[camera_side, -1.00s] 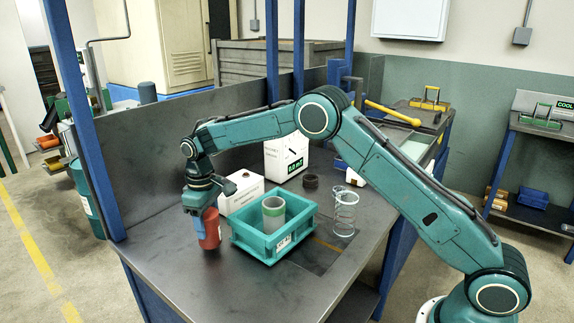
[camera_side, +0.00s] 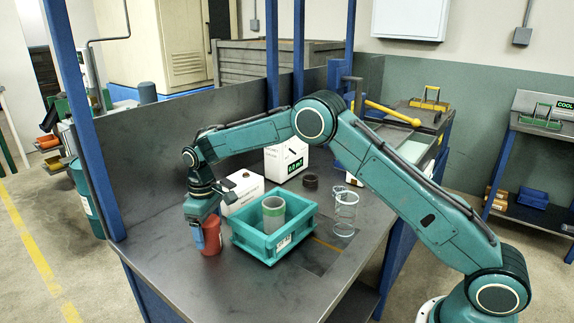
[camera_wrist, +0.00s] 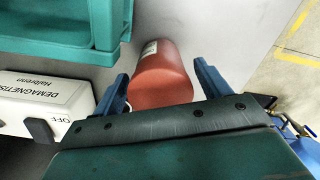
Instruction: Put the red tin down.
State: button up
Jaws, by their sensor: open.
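The red tin (camera_side: 211,238) stands upright on the dark bench, just left of the teal crate (camera_side: 262,246). My gripper (camera_side: 203,236) is at the tin from above, its blue fingers beside the tin's upper part. In the wrist view the red tin (camera_wrist: 160,80) lies between the two spread blue fingers of my gripper (camera_wrist: 163,88), with a gap visible at the left finger. A pale label shows on the tin's side. The gripper is open.
The teal crate (camera_wrist: 60,50) holds a grey-green cylinder (camera_side: 273,213). A white demagnetiser box (camera_side: 241,190) stands behind it. The bench front is clear.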

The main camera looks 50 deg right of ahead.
jog(key=shift+r, duration=0.15)
notch_tip(320, 180, up, 11)
jog(key=shift+r, duration=0.55)
dwell(0.6)
